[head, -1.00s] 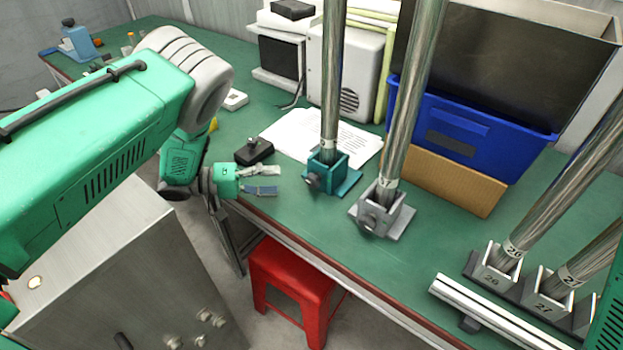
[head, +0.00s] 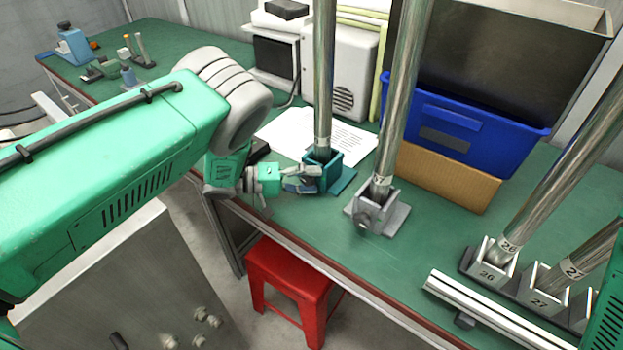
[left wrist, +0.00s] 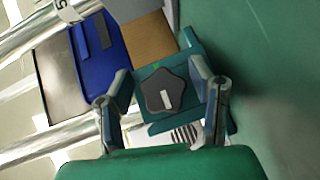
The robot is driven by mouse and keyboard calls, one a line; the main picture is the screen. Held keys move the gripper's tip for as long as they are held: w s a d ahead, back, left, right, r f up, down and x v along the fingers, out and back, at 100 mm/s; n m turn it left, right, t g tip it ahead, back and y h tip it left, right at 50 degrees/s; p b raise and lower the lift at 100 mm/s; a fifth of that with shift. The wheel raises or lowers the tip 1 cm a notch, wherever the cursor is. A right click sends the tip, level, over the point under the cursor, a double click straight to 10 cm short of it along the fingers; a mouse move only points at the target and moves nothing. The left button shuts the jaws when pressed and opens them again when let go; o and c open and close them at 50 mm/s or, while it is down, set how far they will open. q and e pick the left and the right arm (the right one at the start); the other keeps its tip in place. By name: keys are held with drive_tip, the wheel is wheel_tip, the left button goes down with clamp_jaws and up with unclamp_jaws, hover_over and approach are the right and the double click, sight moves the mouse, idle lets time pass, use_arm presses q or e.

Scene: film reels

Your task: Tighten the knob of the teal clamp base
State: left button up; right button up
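The teal clamp base (head: 341,182) stands on the green table and holds an upright metal pole (head: 324,80). In the left wrist view the teal base (left wrist: 178,60) shows its dark star-shaped knob (left wrist: 163,92) with a pale mark on it. My left gripper (head: 302,179) is at the knob side of the base. In the left wrist view its two fingers (left wrist: 160,82) are open on either side of the knob, with small gaps visible. In the head view the gripper hides the knob. My right gripper is out of view.
A grey clamp base (head: 378,212) with another pole stands close on the right. A blue bin (head: 462,128) and a cardboard piece (head: 447,176) are behind it. White paper (head: 290,128) lies behind the teal base. A red stool (head: 290,275) is below the table edge.

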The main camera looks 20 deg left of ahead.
use_arm(q)
drive_tip(key=shift+a, duration=0.25)
drive_tip(key=c, duration=0.6)
drive_tip(key=shift+w+a+f, duration=0.1)
drive_tip(key=shift+a+f, duration=0.05)
drive_tip(key=shift+a, duration=0.25)
clamp_jaws()
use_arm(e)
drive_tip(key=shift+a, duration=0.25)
use_arm(q)
drive_tip(key=shift+d, duration=0.1)
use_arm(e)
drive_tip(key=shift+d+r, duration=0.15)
